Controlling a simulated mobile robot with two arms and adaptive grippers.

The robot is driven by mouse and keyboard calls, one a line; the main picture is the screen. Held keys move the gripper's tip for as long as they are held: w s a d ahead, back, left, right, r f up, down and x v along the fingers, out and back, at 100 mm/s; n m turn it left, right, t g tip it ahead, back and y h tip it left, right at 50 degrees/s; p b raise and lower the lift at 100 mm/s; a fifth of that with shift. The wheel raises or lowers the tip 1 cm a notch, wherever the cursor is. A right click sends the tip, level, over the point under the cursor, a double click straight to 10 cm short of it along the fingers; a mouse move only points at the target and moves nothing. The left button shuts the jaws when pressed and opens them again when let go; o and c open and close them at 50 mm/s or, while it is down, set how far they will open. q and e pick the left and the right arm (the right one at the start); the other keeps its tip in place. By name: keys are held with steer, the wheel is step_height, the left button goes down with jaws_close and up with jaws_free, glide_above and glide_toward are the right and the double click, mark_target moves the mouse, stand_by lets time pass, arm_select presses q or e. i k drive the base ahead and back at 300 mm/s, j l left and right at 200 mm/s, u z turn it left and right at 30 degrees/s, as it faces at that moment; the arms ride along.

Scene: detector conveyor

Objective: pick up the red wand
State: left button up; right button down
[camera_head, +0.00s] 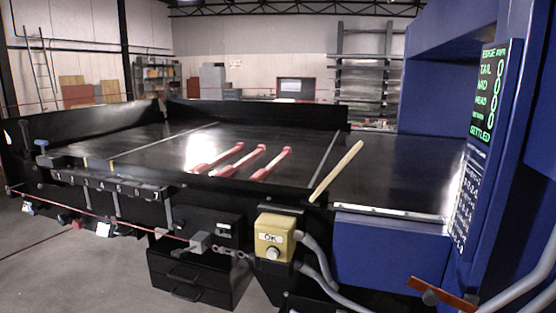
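Three red wands lie side by side on the black conveyor bed, near its front edge. They are the left wand (220,158), the middle wand (244,161) and the right wand (271,163). All three slant from lower left to upper right, with gaps between them. Nothing covers them. Neither of my grippers shows in the head view.
The black conveyor bed (140,152) has low black walls and much free room. A pale stick (336,171) slants at its right front edge. A yellow OK box (274,238) hangs in front. A blue housing (430,90) with a lettered panel (490,93) stands right.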

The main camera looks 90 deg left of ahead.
mark_target(259, 175)
steer(key=u, duration=1.55)
steer(key=i+j+u, duration=0.2)
steer(key=u, duration=0.2)
steer(key=i+j+u, duration=0.2)
steer(key=u, duration=0.2)
steer(key=i+u, duration=0.25)
steer(key=u, duration=0.2)
